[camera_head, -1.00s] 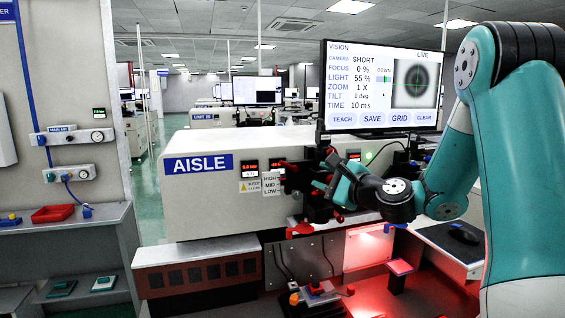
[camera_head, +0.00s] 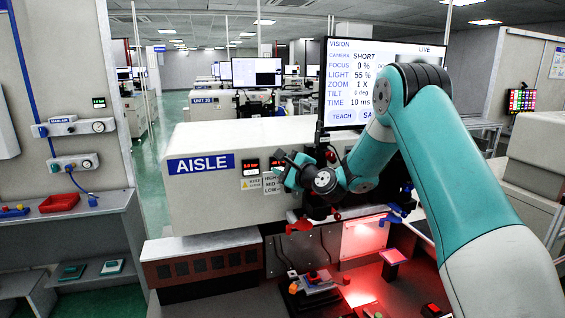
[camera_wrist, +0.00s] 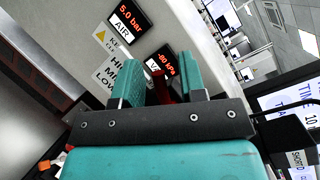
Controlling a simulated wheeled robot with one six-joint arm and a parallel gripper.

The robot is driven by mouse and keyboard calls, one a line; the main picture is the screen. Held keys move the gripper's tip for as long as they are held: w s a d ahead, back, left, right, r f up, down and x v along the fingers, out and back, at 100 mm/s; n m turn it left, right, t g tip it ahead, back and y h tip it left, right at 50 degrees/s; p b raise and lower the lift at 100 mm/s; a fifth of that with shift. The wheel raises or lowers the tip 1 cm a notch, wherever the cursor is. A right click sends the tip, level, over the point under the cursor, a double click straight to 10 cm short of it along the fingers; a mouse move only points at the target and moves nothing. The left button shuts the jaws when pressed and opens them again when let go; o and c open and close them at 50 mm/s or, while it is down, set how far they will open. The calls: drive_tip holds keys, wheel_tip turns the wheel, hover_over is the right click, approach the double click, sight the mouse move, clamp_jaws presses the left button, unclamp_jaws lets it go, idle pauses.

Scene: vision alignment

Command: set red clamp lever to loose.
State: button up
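My gripper (camera_head: 284,168) is in front of the machine's front panel, near the HIGH/MID/LOW label. In the wrist view its two teal fingers (camera_wrist: 160,80) stand apart. A narrow red part (camera_wrist: 159,84) shows in the gap between them; whether it is touched, and whether it is the clamp lever, I cannot tell. In the head view a red lever-like handle (camera_head: 298,226) sticks out low on the machine, below my gripper and apart from it. Smaller red parts behind my wrist are partly hidden by the arm.
The machine housing (camera_head: 215,203) stands close behind my gripper. A vision monitor (camera_head: 340,95) is above, partly covered by my arm. A lit red work area (camera_head: 365,240) and a small fixture (camera_head: 315,284) lie below. A shelf unit (camera_head: 70,235) is at left.

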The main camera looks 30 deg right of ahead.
drive_tip(key=shift+c, duration=0.5)
clamp_jaws()
drive_tip(key=n, duration=0.1)
drive_tip(key=f+n+g, duration=0.1)
drive_tip(key=shift+a+f+n, duration=0.1)
drive_tip(key=shift+a+n, duration=0.15)
drive_tip(key=shift+n, duration=0.15)
drive_tip(key=shift+o, duration=0.5)
unclamp_jaws()
